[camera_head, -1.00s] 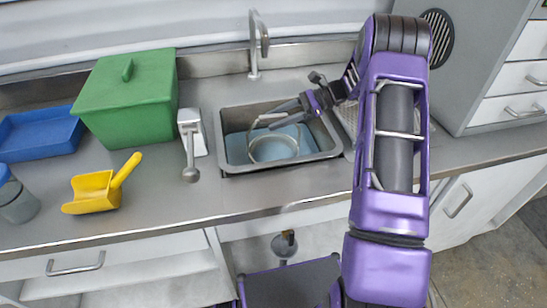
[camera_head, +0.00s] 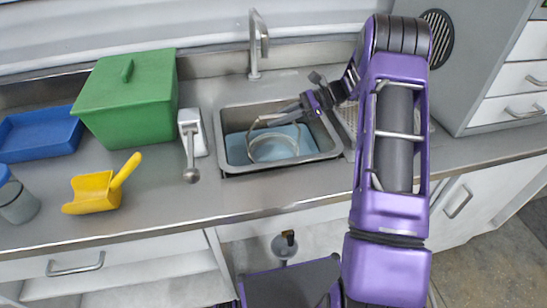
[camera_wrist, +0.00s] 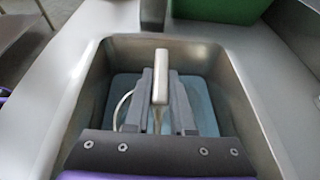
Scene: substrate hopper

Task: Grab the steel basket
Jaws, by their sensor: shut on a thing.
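The steel basket (camera_head: 273,160) is a round, light grey vessel with a thin wire handle. It sits inside the sink basin, over the blue bottom area. My gripper (camera_head: 273,121) reaches in from the upper right and is shut on the basket's handle, above the basket's rim. In the wrist view, a pale bar of the handle (camera_wrist: 160,85) lies between my two grey fingers (camera_wrist: 160,105), and a thin curved wire shows to the left. The basket body is mostly hidden there by my fingers.
A faucet (camera_head: 254,50) stands behind. A white lever device (camera_head: 193,135), green lidded box (camera_head: 125,98), yellow scoop (camera_head: 95,191) and blue tray (camera_head: 40,134) are to the left. The front counter strip is clear.

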